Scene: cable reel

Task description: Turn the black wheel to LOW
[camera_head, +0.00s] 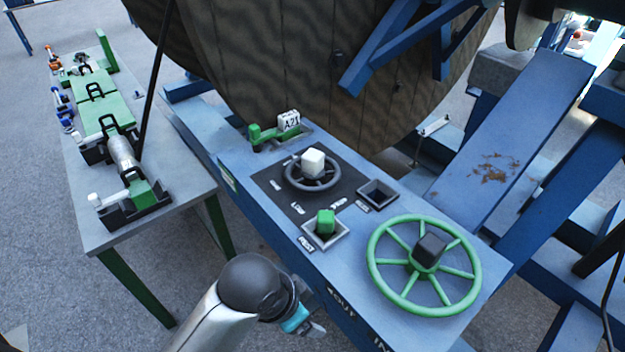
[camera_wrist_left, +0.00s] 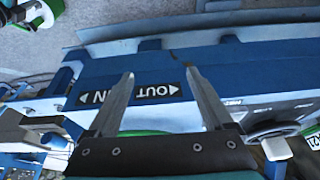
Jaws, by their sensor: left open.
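The black wheel (camera_head: 312,187) lies flat on a dark panel (camera_head: 270,181) on the blue bench. A white block (camera_head: 313,162) sits on its hub. Small white labels surround the wheel; one in front of it (camera_head: 298,207) looks like LOW, but I cannot read it surely. My left gripper (camera_head: 308,327) is in front of the bench, low and apart from the wheel. In the left wrist view its two fingers (camera_wrist_left: 160,74) are open and empty, facing the blue bench side with an IN/OUT label (camera_wrist_left: 134,95). My right gripper is not in view.
A large green wheel (camera_head: 372,262) with a black block stands right of the black wheel. A green block (camera_head: 325,222) sits in a square tray, beside an empty dark tray (camera_head: 378,193). A green lever (camera_head: 268,134) is behind. A tool-covered table (camera_head: 180,189) stands left; a big wooden reel (camera_head: 300,70) rises behind.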

